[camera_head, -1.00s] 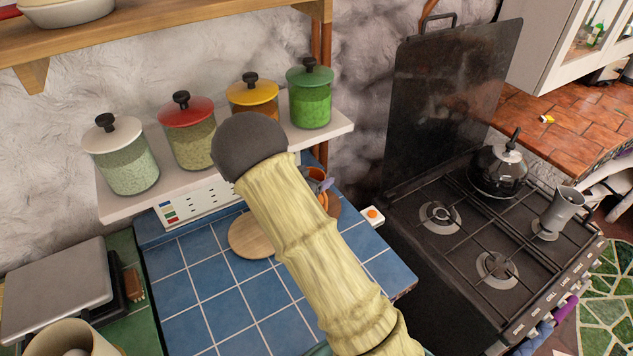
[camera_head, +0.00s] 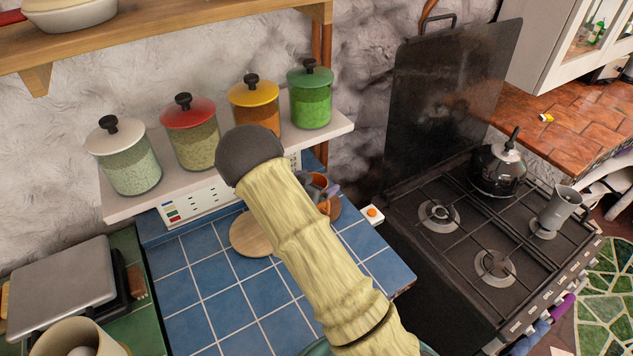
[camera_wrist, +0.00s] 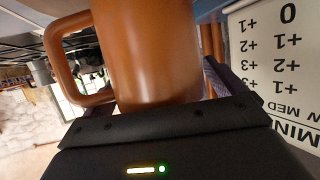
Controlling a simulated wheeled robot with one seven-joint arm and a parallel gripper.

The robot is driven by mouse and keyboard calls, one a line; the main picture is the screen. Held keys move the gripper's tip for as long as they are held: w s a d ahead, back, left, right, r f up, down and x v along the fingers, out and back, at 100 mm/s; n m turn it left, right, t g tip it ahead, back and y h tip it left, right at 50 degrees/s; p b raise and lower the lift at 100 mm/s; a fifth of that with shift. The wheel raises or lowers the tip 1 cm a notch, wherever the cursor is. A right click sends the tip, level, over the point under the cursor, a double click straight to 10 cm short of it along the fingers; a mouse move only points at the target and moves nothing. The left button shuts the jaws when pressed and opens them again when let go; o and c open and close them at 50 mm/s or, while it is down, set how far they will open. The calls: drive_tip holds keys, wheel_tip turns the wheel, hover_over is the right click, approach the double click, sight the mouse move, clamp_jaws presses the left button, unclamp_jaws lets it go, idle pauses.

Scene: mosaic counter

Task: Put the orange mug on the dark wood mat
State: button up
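The orange mug (camera_head: 323,204) is mostly hidden behind my arm in the head view, at the back right of the blue tiled counter. In the wrist view the mug (camera_wrist: 150,50) fills the middle, close in front of my gripper, with its handle to the left.
A light round wooden board (camera_head: 252,234) lies left of the mug. A shelf (camera_head: 120,204) with lidded jars runs behind. A small white box with an orange button (camera_head: 372,214) is to the right, before the black stove (camera_head: 440,260). The front blue tiles are clear.

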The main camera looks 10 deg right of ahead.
drive_tip(key=shift+r, duration=0.15)
drive_tip(key=shift+s+a, duration=0.2)
drive_tip(key=shift+a, duration=0.1)
drive_tip(key=b+v, duration=0.2)
drive_tip(key=v, duration=0.9)
drive_tip(key=shift+r, duration=0.2)
